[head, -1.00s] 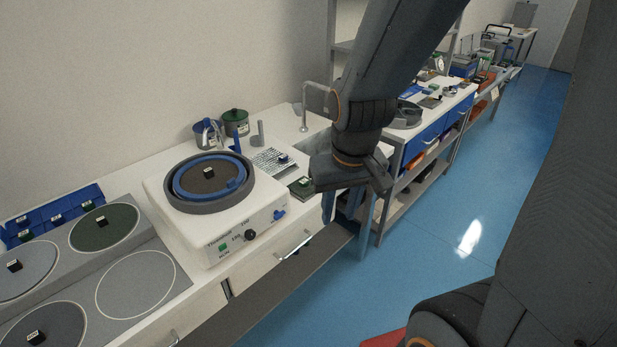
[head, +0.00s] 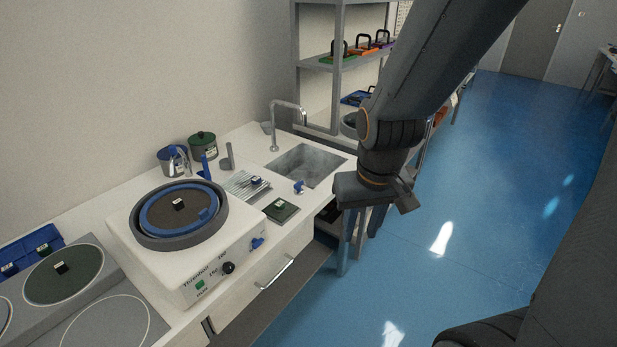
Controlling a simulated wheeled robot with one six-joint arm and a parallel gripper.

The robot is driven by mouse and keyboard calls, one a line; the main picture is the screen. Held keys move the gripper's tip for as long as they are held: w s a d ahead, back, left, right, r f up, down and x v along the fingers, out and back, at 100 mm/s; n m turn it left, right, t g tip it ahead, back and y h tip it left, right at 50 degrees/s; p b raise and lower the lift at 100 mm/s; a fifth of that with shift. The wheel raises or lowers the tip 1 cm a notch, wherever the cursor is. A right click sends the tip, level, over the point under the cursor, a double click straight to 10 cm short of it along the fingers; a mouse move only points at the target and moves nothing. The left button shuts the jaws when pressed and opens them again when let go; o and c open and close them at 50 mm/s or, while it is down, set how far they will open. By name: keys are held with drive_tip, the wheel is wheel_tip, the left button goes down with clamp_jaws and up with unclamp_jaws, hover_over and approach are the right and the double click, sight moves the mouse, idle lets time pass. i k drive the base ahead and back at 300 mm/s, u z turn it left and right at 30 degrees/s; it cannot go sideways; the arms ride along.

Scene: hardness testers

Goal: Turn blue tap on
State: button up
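A small blue tap (head: 299,186) stands on the white counter at the near edge of the sink. A second blue tap-like knob (head: 257,243) is on the front panel of the white polishing machine (head: 190,285), right of a black dial. I cannot tell from the picture which of them is the task's tap. My gripper (head: 361,238) points down to the right of the counter's front edge, apart from both. Its fingers look spread with nothing between them.
The sink (head: 308,163) has a tall grey spout (head: 273,125) behind it. A blue-rimmed wheel (head: 179,209) tops the machine. A dark green-topped block (head: 281,209) lies near the counter edge. A drawer handle (head: 276,272) sticks out in front. Blue floor at right is open.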

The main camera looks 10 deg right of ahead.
sight(297, 186)
drive_tip(key=i, duration=0.9)
drive_tip(key=u, duration=0.2)
